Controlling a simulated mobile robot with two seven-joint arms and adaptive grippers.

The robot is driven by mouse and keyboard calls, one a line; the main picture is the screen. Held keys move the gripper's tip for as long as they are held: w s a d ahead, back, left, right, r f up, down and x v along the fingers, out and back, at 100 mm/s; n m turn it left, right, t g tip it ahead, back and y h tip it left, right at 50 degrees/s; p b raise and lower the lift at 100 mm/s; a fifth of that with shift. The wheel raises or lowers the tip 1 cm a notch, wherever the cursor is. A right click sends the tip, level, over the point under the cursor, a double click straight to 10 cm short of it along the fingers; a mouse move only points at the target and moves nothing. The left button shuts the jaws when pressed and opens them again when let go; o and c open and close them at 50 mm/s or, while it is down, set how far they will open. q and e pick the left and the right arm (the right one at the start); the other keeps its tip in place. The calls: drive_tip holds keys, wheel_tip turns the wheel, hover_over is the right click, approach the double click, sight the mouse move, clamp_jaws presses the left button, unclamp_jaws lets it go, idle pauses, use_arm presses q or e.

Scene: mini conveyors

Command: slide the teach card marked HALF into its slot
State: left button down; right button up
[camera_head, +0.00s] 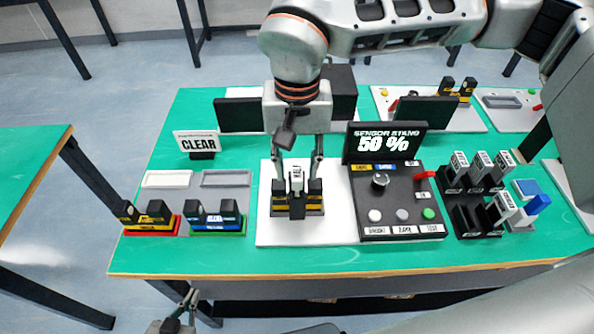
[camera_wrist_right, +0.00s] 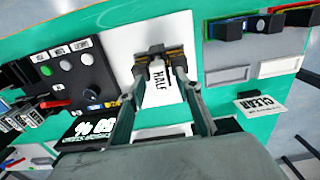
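The white card marked HALF (camera_head: 297,180) stands upright between the two black-and-yellow posts of the sensor (camera_head: 315,198) on a white plate (camera_head: 338,220). My right gripper (camera_head: 299,163) is above the sensor, fingers apart on both sides of the card with visible gaps. In the right wrist view the gripper (camera_wrist_right: 160,78) is open around the card. My left gripper (camera_head: 188,302) is low at the front edge, only partly visible.
A black control box (camera_head: 400,200) with buttons and a "50 %" display (camera_head: 386,143) stands to the right. Beyond it is a black rack (camera_head: 475,205) of cards.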

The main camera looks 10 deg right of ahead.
wheel_tip(320, 180, up, 10)
drive_tip(key=shift+f, duration=0.2)
drive_tip(key=shift+s, duration=0.1)
idle(0.5)
